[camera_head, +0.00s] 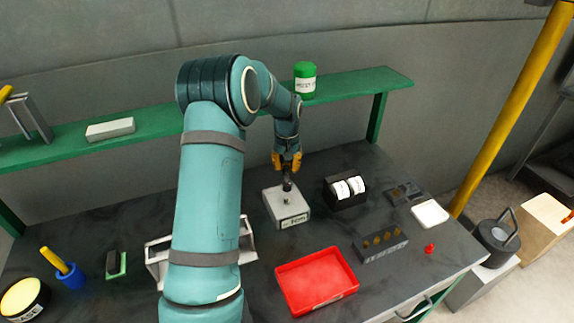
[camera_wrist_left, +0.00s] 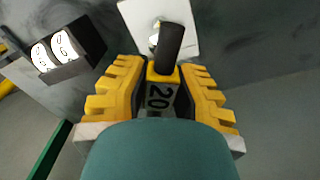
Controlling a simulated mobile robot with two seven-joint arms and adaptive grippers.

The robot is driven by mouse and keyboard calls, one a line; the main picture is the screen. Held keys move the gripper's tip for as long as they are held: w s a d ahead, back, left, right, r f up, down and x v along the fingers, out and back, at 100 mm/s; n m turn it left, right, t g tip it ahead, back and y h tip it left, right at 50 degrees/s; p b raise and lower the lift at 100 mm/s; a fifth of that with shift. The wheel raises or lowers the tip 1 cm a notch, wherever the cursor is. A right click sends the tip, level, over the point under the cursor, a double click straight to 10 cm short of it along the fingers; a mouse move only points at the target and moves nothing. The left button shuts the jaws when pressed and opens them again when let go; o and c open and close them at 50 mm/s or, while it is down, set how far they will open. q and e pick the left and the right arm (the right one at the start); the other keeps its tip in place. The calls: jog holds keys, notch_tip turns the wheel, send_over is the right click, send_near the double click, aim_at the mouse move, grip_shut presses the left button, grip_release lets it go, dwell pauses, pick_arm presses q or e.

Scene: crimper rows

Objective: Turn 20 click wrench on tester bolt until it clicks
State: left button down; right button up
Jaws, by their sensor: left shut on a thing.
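In the left wrist view the yellow fingers of my left gripper (camera_wrist_left: 160,90) are shut on the click wrench (camera_wrist_left: 160,97), whose body carries the number 20. The wrench's dark shaft (camera_wrist_left: 169,40) reaches out over the pale tester (camera_wrist_left: 185,15). The tester bolt (camera_wrist_left: 154,38) shows partly beside the shaft; whether the wrench is seated on it I cannot tell. My right gripper is not in view.
A green shelf (camera_head: 350,83) with a green jar (camera_head: 305,80) runs behind.

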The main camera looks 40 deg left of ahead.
aim_at(287, 185)
pick_arm(q)
jog(key=m, duration=0.9)
jog(key=shift+p, duration=0.3)
jog(key=n, duration=0.3)
jog(key=shift+f+n+b, duration=0.1)
jog(key=shift+n+b, duration=0.2)
jog(key=shift+n, duration=0.1)
jog(key=n, duration=0.4)
jog(key=shift+f, duration=0.15)
jog(key=n, duration=0.2)
jog(key=shift+n, duration=0.4)
jog(key=n+p, duration=0.1)
jog(key=n, duration=0.3)
jog(key=shift+f, duration=0.15)
notch_tip(287, 185, down, 3)
jog(key=shift+r+b, duration=0.1)
jog(key=shift+b, duration=0.9)
jog(key=shift+f, duration=0.2)
jog(key=shift+r, duration=0.1)
